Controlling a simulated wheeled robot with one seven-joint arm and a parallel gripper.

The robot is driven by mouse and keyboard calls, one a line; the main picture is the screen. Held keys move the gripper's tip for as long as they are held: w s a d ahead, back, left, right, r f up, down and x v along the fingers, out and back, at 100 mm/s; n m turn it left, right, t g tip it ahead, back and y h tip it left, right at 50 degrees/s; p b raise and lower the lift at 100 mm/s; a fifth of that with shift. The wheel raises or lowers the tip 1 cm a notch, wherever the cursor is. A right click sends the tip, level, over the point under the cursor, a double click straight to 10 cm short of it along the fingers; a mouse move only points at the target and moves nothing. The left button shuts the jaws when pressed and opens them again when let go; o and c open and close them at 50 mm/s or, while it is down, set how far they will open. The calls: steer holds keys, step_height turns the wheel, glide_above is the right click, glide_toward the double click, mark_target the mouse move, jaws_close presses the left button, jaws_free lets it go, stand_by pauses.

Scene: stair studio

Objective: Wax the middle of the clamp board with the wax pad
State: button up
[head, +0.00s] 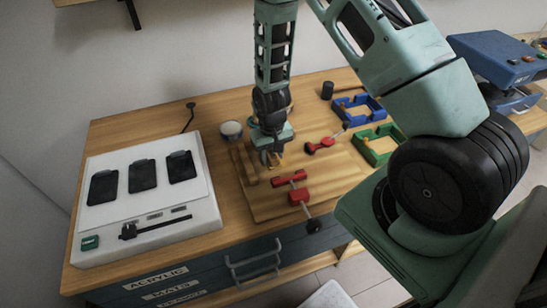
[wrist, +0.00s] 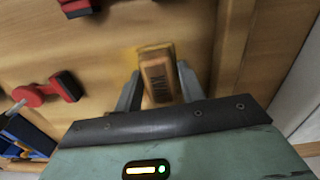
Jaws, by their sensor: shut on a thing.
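My gripper (head: 271,158) points down over the left part of the wooden clamp board (head: 265,207). It is shut on the wax pad, a brown-orange block with dark lettering (wrist: 158,80), seen between both fingers in the wrist view. The pad's far end is at the board surface, where a yellowish patch (wrist: 143,52) shows; I cannot tell for sure whether it touches. In the head view the pad is mostly hidden by the gripper. Red clamps sit on the board, one at the front (head: 299,196) and one at the back right (head: 320,144).
A white box with black pads (head: 150,215) stands left on the bench. A round tin (head: 231,131) is behind the board. Blue (head: 348,103) and green (head: 377,156) frames lie to the right. A blue machine (head: 500,65) stands far right. Bare bench shows at the back left.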

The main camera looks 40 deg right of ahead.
steer(key=shift+w+d+r, duration=0.1)
steer(key=shift+w+d, duration=0.15)
steer(key=shift+w, duration=0.7)
steer(key=shift+w+d, duration=0.25)
steer(key=shift+w, duration=0.65)
steer(key=shift+w+r, duration=0.1)
step_height(320, 180, up, 4)
steer(key=p, duration=0.2)
steer(key=shift+p, duration=0.3)
steer(key=shift+r+p, duration=0.65)
steer(key=shift+r, duration=0.25)
step_height(320, 180, up, 3)
steer(key=shift+f+p, duration=0.1)
steer(key=shift+p, duration=0.9)
steer(key=shift+s+d, duration=0.1)
steer(key=shift+s, duration=0.1)
